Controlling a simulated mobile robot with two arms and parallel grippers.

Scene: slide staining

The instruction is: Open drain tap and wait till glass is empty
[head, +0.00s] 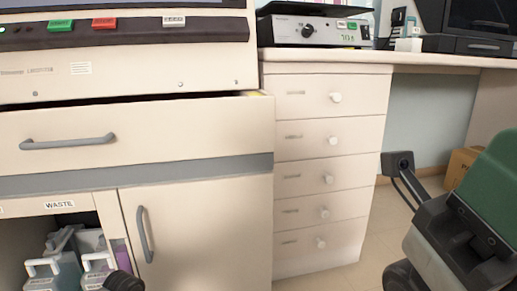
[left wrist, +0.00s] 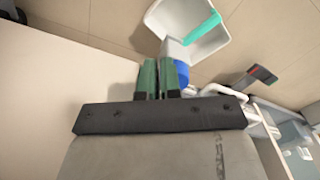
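In the left wrist view my left gripper (left wrist: 159,78) has its two green fingers side by side with almost no gap, so it looks shut. A blue round part (left wrist: 182,73), possibly the tap, shows right beside the right finger; I cannot tell whether they touch. Beyond the fingertips is a white open vessel (left wrist: 157,18) with a teal strip (left wrist: 200,28). No glass is clearly recognisable. In the head view a green and black part of my right arm is at the right edge; its fingertips cannot be made out.
The head view shows a cabinet with a slightly open drawer (head: 120,140) and a compartment labelled WASTE (head: 59,204) holding handled canisters (head: 58,272). A drawer unit (head: 325,170) stands to the right, with a device (head: 312,31) on its counter. A cardboard box (head: 459,166) is on the floor.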

